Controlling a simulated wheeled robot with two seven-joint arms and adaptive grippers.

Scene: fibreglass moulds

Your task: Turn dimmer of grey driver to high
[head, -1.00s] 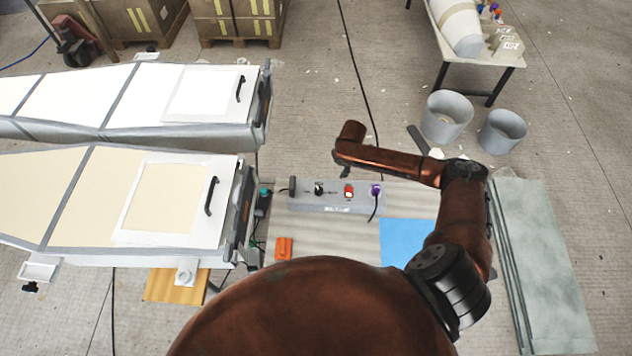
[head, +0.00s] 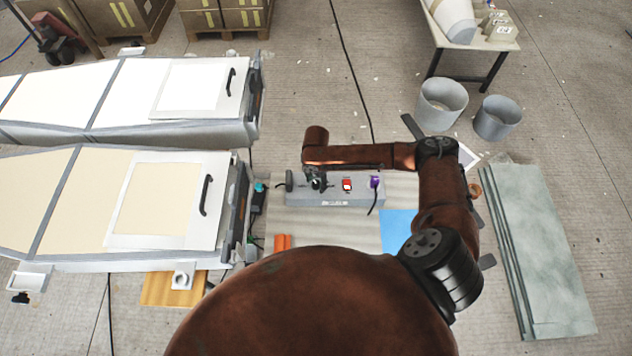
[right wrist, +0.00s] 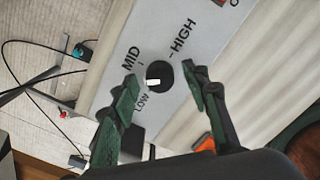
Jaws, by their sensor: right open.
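The grey driver (head: 335,193) is a long box on the bench in the middle of the head view. Its dimmer (right wrist: 159,75) is a round black knob with a white mark; LOW, MID and HIGH are printed around it in the right wrist view. The white mark points left, toward the side with LOW and MID. My right gripper (right wrist: 160,92) is open over the driver, its green-padded fingers on either side of the knob and apart from it. In the head view, my right gripper (head: 315,180) hangs over the driver's left part. My left gripper is out of view.
The driver also bears a red switch (head: 347,184) and a purple plug (head: 374,182) with a black cable. A blue sheet (head: 398,230) and an orange item (head: 283,243) lie on the bench. A cream mould (head: 60,205) stands at the left.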

